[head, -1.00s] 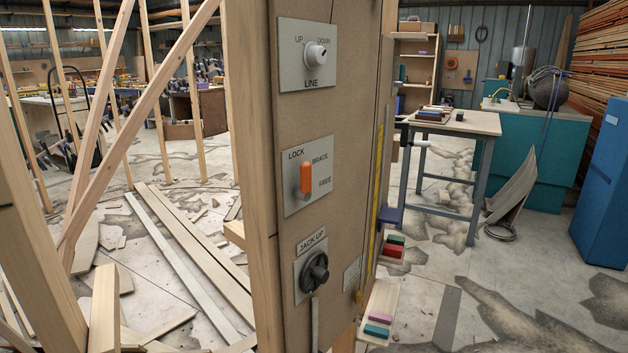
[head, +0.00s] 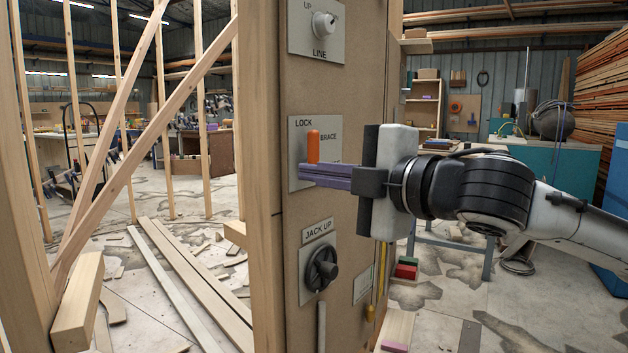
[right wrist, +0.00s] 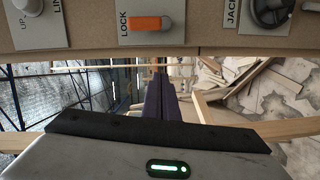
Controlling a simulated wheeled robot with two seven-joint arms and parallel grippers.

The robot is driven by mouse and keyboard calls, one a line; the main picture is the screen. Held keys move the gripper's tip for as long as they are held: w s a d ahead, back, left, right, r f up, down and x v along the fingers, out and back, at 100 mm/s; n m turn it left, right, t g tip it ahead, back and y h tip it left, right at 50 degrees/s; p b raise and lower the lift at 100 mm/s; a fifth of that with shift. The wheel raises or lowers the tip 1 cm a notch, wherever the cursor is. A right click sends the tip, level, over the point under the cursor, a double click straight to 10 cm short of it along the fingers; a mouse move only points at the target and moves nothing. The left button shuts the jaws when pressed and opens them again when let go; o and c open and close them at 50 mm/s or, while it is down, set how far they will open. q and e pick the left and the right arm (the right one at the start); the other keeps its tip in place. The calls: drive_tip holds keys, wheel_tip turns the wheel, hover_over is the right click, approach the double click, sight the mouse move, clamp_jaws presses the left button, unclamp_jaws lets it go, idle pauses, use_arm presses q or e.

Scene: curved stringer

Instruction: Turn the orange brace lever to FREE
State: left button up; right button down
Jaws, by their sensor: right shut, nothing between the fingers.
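The orange brace lever (head: 313,146) stands upright on its plate (head: 297,178), its top toward the LOCK label. In the right wrist view the lever (right wrist: 151,23) lies sideways above the shut fingers (right wrist: 160,88). My left gripper is not in view.
A white LINE knob (head: 324,25) sits above the lever plate, and a black JACK UP knob (head: 322,268) sits below it. A diagonal timber brace (head: 150,130) and studs stand left of the panel. Planks lie on the floor at left.

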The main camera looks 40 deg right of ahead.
drive_tip(key=shift+n+t+h, duration=0.4)
drive_tip(key=shift+h, duration=0.3)
drive_tip(key=s+r, duration=0.1)
drive_tip(key=s, duration=0.1)
drive_tip(key=s+d+r, duration=0.1)
drive_tip(key=s+r, duration=0.1)
drive_tip(key=shift+r+b, duration=0.1)
drive_tip(key=shift+b, duration=0.3)
drive_tip(key=shift+w, duration=0.1)
